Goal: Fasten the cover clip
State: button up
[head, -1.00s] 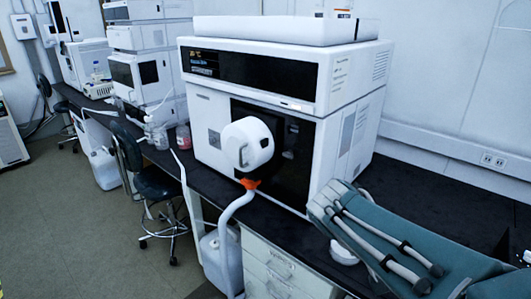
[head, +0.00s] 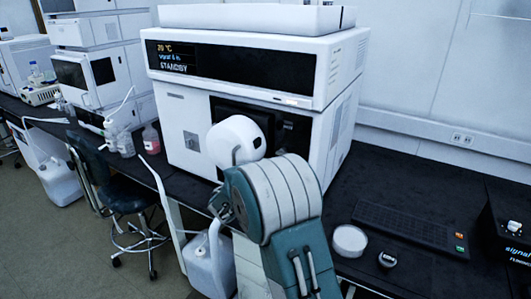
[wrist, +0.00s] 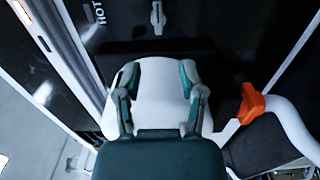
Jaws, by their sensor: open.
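A white rounded housing (head: 237,138) sits on the dark front panel of the large white instrument (head: 188,125). In the wrist view my gripper (wrist: 160,70) is open, its fingers on either side of the white housing (wrist: 160,105). I cannot tell whether they touch it. A small pale metal catch (wrist: 158,18) shows on the dark panel beyond the fingertips, beside the word HOT; it may be the cover clip. An orange clip-like piece (wrist: 251,103) sits on the white hose to the right.
The display reads STANDBY. A round white dish (head: 349,241), a small dark knob-like object (head: 387,260), a keypad (head: 411,229) and a black box (head: 508,225) occupy the bench to the right. A white jug (head: 208,262) and a stool (head: 125,190) stand below.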

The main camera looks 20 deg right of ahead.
aim_at(281, 151)
jog(key=x, duration=0.9)
jog(key=shift+w+d, duration=0.5)
jog(key=shift+d, duration=0.6)
jog(key=shift+a, duration=0.1)
grip_shut()
jog(key=shift+a, duration=0.1)
